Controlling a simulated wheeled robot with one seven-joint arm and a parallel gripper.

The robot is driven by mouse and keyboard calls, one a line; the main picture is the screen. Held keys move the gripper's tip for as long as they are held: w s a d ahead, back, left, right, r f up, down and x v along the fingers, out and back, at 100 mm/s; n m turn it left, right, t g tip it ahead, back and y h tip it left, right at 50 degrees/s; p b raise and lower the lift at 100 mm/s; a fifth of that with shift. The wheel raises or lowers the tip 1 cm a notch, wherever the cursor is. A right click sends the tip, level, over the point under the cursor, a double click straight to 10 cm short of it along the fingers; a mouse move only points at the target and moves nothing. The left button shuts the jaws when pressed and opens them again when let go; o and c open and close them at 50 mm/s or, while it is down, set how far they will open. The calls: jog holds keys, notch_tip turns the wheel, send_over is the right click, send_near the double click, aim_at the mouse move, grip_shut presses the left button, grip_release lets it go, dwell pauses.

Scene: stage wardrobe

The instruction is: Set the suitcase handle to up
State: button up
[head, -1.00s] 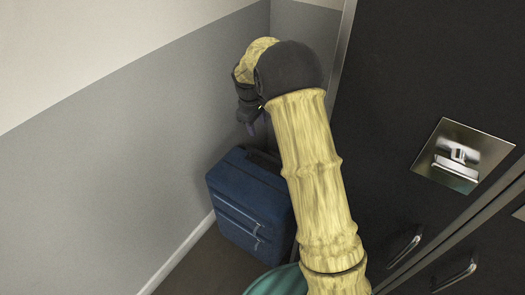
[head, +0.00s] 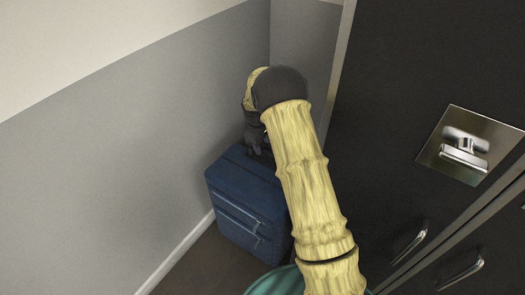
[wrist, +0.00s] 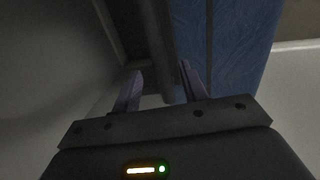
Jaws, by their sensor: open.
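The blue suitcase (head: 240,205) stands upright on the floor by the grey wall, with zips on its front. My gripper (head: 256,152) is low at the suitcase's top, pointing down. In the wrist view my gripper's two purple fingers (wrist: 160,82) are apart. A dark bar, which looks like the suitcase handle (wrist: 155,40), runs up the picture between them. The blue suitcase fabric (wrist: 225,45) shows to the right of the bar. I cannot tell whether the fingers touch the bar. In the head view my gripper and arm hide most of the handle.
A dark locker (head: 415,70) with metal handles stands close on the right of my arm. The grey wall (head: 130,150) closes in the left and back. A teal rounded thing (head: 275,281) shows at the bottom. Some floor (head: 200,265) is free in front of the suitcase.

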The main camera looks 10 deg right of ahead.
aim_at(263, 150)
jog(key=shift+w+d+f, duration=0.15)
jog(key=shift+f, duration=0.75)
jog(key=shift+w+d+f, duration=0.1)
jog(key=shift+d+f, duration=0.05)
jog(key=shift+f, duration=0.7)
jog(key=shift+c, duration=0.2)
grip_shut()
jog(key=shift+a, duration=0.2)
jog(key=shift+d, duration=0.1)
notch_tip(263, 150, up, 31)
jog(key=p, duration=2.1)
jog(key=shift+w+f, duration=0.15)
jog(key=shift+d, duration=0.1)
